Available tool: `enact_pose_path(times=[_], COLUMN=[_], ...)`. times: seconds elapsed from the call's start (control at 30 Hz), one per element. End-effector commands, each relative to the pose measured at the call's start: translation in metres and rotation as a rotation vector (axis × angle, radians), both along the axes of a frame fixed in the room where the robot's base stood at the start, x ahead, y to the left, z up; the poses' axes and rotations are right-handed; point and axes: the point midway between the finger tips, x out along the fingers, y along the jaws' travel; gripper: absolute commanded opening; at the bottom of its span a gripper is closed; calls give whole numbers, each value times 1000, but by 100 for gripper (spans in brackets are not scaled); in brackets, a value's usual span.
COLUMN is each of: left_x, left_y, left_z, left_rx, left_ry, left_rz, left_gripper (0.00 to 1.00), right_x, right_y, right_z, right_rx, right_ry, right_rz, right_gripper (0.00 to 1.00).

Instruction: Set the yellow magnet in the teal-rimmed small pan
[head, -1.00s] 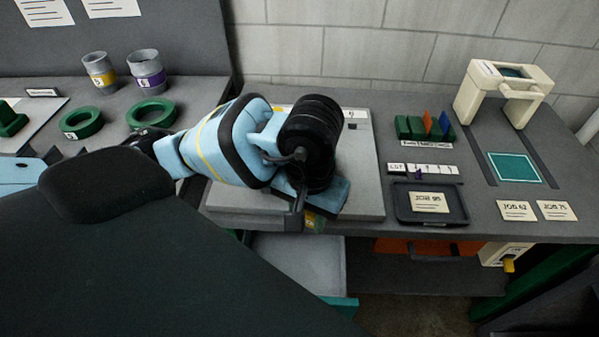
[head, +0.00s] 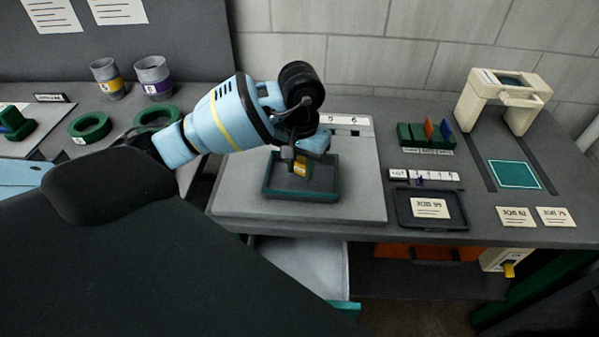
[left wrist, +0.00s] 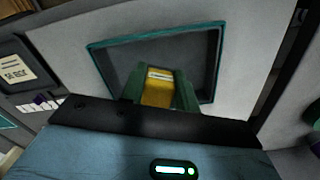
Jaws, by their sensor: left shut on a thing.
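The small pan (head: 318,194) with a teal rim sits on the grey board. In the left wrist view its teal rim (left wrist: 150,35) shows clearly around a dark inside. My left gripper (head: 299,164) points down over the pan, shut on the yellow magnet (head: 301,170). In the left wrist view the yellow magnet (left wrist: 157,92) has green parts on both sides and lies within the outline of the pan. I cannot tell whether the magnet touches the pan floor. My right gripper is not in view.
A dark tray (head: 402,211) with a job card lies right of the board. Behind it are upright green and orange pieces (head: 428,135) and a cream arch stand (head: 505,95). Green rings (head: 90,127) and grey cups (head: 153,75) stand at the left.

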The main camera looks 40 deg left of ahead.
Motion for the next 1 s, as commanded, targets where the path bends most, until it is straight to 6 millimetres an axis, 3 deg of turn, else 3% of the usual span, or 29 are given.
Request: enact_pose_path(times=[0.13, 0.4, 0.87, 0.9, 1.0], left_x=[6, 6, 6, 6, 6], left_y=[6, 5, 6, 6, 6], left_z=[0, -32, -41, -40, -39], left_rx=[-1, -2, 1, 1, 0], left_ry=[0, -1, 0, 0, -1], left_rz=[2, -1, -1, -1, 0], left_gripper=[8, 8, 8, 34, 48], right_x=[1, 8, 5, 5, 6], right_y=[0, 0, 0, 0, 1], right_z=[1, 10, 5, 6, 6], right_rx=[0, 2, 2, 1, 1], right_ry=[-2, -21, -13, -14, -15], right_rz=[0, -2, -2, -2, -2], right_gripper=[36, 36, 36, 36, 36])
